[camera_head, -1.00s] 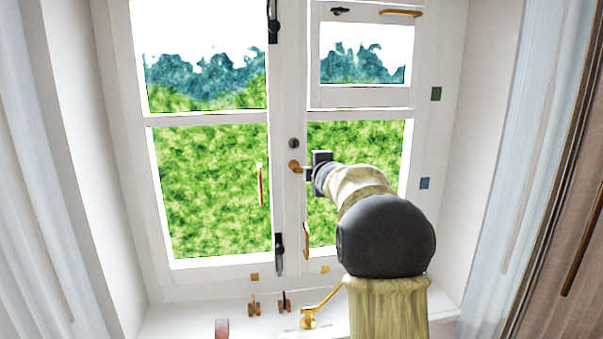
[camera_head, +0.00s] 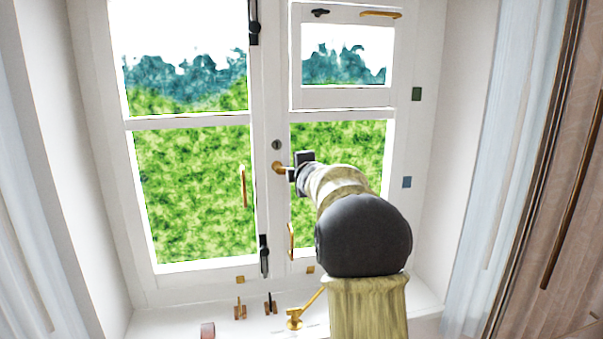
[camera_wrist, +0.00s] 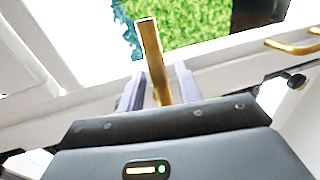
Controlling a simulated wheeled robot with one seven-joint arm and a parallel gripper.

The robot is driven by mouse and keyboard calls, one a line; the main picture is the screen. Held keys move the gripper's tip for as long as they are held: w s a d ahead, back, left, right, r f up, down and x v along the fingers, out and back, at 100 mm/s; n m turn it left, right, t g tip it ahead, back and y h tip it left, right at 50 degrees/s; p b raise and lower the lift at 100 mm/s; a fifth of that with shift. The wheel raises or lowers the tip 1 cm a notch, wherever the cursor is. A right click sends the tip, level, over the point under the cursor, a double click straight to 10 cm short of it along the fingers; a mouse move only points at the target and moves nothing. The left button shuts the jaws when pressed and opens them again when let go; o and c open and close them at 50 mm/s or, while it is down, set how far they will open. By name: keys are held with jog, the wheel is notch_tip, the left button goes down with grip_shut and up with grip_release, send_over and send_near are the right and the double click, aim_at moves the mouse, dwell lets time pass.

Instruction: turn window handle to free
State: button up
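The window handle (camera_head: 279,168) is brass and sits on the white middle post of the window, just below a round dark keyhole plate (camera_head: 277,145). My gripper (camera_head: 291,173) is at the handle from the right, partly hidden behind my wrist. In the wrist view the brass handle (camera_wrist: 151,48) stands up between the two pale fingers of my gripper (camera_wrist: 160,80). The fingers are apart, one on each side of it, with a narrow gap showing on the right. Contact with the handle cannot be made out.
A brass pull (camera_head: 243,186) is on the left sash and another (camera_head: 291,241) is low on the right sash. A dark bolt (camera_head: 264,256) sits at the post's foot. A brass stay (camera_head: 308,308) and small catches stand on the sill. A curtain (camera_head: 497,170) hangs at right.

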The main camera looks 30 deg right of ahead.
jog(key=b+v, duration=0.1)
jog(key=v, duration=1.6)
jog(key=shift+s+a, duration=0.1)
jog(key=s+a+f+m+g+y, duration=0.1)
jog(key=s+a+f+m+g, duration=0.25)
jog(key=f, duration=0.55)
jog(key=s+a+f+m+g, duration=0.25)
jog(key=a+f+m, duration=0.2)
jog(key=f, duration=0.45)
jog(key=s+a+f+m+g+y, duration=0.1)
jog(key=s+a+f+m+g, duration=0.3)
jog(key=f, duration=0.5)
jog(key=s+a+f+m+g+y, duration=0.1)
jog(key=s+a+f+m+g, duration=0.1)
jog(key=s+a+f, duration=0.4)
jog(key=s+f+m, duration=0.1)
jog(key=s, duration=0.3)
jog(key=shift+s+a+g+y, duration=0.3)
jog(key=shift+s+g+y, duration=0.05)
jog(key=shift+g+y, duration=0.05)
jog(key=shift+f, duration=0.15)
